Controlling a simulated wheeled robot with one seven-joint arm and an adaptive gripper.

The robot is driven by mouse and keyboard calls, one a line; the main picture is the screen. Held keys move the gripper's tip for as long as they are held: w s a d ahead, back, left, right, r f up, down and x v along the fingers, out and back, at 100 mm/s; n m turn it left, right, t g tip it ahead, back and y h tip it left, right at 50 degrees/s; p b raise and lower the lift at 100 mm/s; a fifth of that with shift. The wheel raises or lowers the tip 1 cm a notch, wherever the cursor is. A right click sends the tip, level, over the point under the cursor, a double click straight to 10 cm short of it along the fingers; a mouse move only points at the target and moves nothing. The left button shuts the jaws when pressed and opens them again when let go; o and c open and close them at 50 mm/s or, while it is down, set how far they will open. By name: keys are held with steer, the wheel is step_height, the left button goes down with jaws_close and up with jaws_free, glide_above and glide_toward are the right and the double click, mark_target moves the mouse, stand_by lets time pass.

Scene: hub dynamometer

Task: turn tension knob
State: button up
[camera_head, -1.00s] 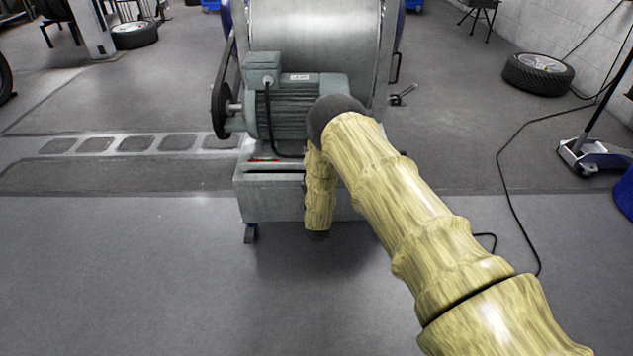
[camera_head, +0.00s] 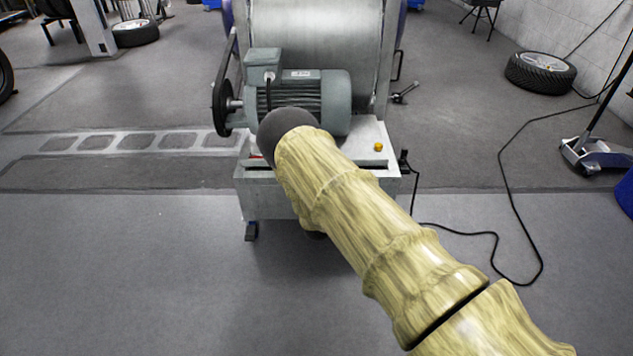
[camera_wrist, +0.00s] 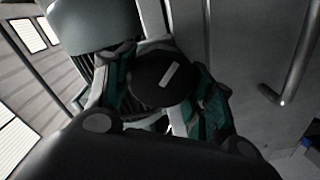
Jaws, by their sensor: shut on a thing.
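The tension knob (camera_wrist: 150,85) is round and black with a short pale bar on its face. It shows in the wrist view, close in front of the camera. My gripper (camera_wrist: 165,88) has its dark, teal-edged fingers on both sides of the knob and is shut on it. The pale bar lies at a slant. In the head view my arm hides the gripper and the knob. There, the dynamometer has a grey motor (camera_head: 335,100), a large metal drum (camera_head: 315,40) and a pale base (camera_head: 262,200).
A yellow button (camera_head: 378,147) is on the base's right side. A black cable (camera_head: 505,190) runs over the floor on the right. A tyre (camera_head: 541,72) lies at the back right. A grey bent handle (camera_wrist: 290,85) is at right in the wrist view. The floor at left is open.

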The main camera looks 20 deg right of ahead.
steer(key=shift+f+n, duration=0.1)
steer(key=shift+n, duration=0.5)
steer(key=o, duration=1)
steer(key=v, duration=1.2)
steer(key=shift+s+d, duration=0.1)
